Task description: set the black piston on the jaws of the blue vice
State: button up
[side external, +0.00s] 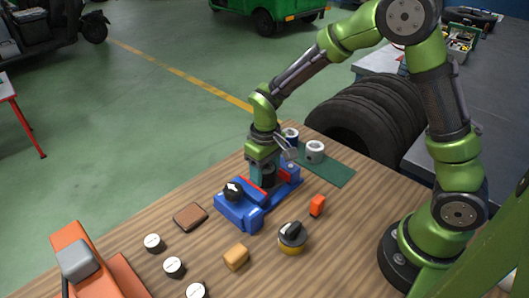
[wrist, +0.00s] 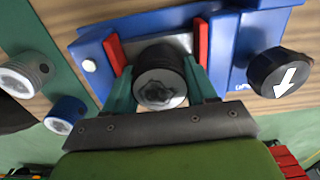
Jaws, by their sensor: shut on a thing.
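The blue vice (side external: 240,211) stands on the wooden table, and it also shows in the wrist view (wrist: 228,40). Its two red jaw faces (wrist: 203,42) are apart. A black knob with a white arrow (side external: 233,188) is at the near end of the vice. My gripper (side external: 264,172) is over the jaws, pointing down. Its teal fingers are shut on the black piston (wrist: 160,75), one on each side. The piston (side external: 268,176) appears upright, between the red jaw faces as seen from the wrist. Whether its underside touches the vice is hidden.
A green mat (side external: 335,174) behind the vice holds a grey cylinder (side external: 315,152) and a blue one (side external: 291,136). An orange block (side external: 317,205) and a black-and-yellow knob (side external: 292,238) are to the right. A brown pad (side external: 190,216), tan block (side external: 236,258) and several white-topped cylinders are nearer.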

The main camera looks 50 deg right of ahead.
dwell(0.3)
jog(key=o, duration=1.2)
jog(key=shift+c, duration=1.5)
jog(key=shift+o, duration=0.4)
jog(key=shift+d, duration=0.1)
jog(key=shift+w+r, duration=0.1)
jog(key=shift+r, duration=1)
jog(key=shift+o, duration=0.8)
jog(key=shift+r, duration=2.35)
